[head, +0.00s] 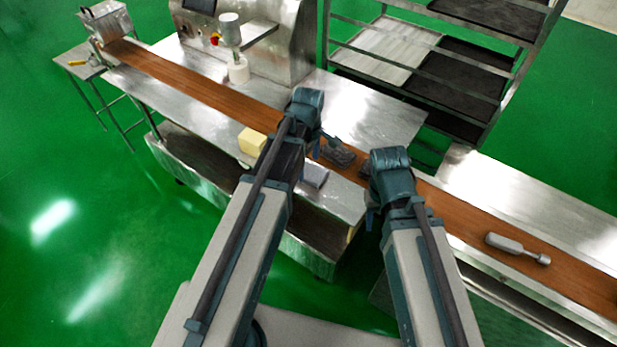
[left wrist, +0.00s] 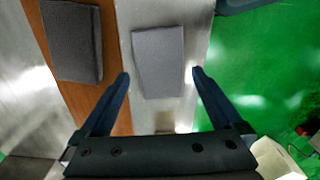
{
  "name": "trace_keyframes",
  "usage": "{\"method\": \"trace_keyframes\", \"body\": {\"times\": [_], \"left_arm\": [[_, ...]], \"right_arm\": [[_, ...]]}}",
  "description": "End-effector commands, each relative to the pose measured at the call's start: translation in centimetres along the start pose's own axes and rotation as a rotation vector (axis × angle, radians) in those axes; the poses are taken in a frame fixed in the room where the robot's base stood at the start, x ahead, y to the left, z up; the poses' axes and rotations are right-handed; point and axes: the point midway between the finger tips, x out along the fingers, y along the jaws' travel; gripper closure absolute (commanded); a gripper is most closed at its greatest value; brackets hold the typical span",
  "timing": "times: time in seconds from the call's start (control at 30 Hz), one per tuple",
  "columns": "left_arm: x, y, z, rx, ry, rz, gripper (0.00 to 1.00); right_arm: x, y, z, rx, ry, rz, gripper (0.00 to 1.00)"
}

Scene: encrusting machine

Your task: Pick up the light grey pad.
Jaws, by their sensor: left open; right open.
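The light grey pad (head: 314,175) lies flat on the steel table edge beside the brown belt. In the left wrist view the light grey pad (left wrist: 158,62) shows ahead of and between the fingers of my left gripper (left wrist: 161,76). That gripper is open and empty; I cannot tell its height above the pad. In the head view my left gripper (head: 316,146) is mostly hidden behind its wrist. My right gripper (head: 371,214) is mostly hidden by its own arm, to the right of the pad.
A dark pad (head: 337,153) lies on the brown belt (head: 200,92), left of the grey pad in the wrist view. A yellow block (head: 252,141) sits on the table near my left arm. A silver bottle-shaped object (head: 515,246) lies on the belt at right. A rack (head: 430,60) stands behind.

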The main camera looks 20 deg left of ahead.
Motion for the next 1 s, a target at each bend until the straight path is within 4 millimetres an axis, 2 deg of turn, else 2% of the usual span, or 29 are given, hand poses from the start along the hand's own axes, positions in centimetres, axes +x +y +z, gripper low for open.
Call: {"method": "trace_keyframes", "body": {"times": [0.03,0.2,0.47,0.57,0.87,1.0], "left_arm": [[1.4,-0.1,0.1,0.0,0.0,0.0,0.0],[3.1,0.0,0.1,0.0,0.0,0.0,0.0],[3.0,0.0,0.1,0.0,0.0,0.0,0.0],[3.0,0.0,0.1,0.0,0.0,0.0,0.14],[3.0,0.0,0.1,0.0,0.0,0.0,0.68],[3.0,0.0,0.1,0.0,0.0,0.0,0.7]], "right_arm": [[1.4,-0.1,-0.1,0.0,0.0,0.0,0.5],[3.1,-0.3,-0.2,0.0,0.0,0.0,0.5],[3.0,-0.3,-0.2,0.0,0.0,0.0,0.5],[3.0,-0.3,-0.2,0.0,0.0,0.0,0.5],[3.0,-0.3,-0.2,0.0,0.0,0.0,0.5],[3.0,-0.3,-0.2,0.0,0.0,0.0,0.5]]}}
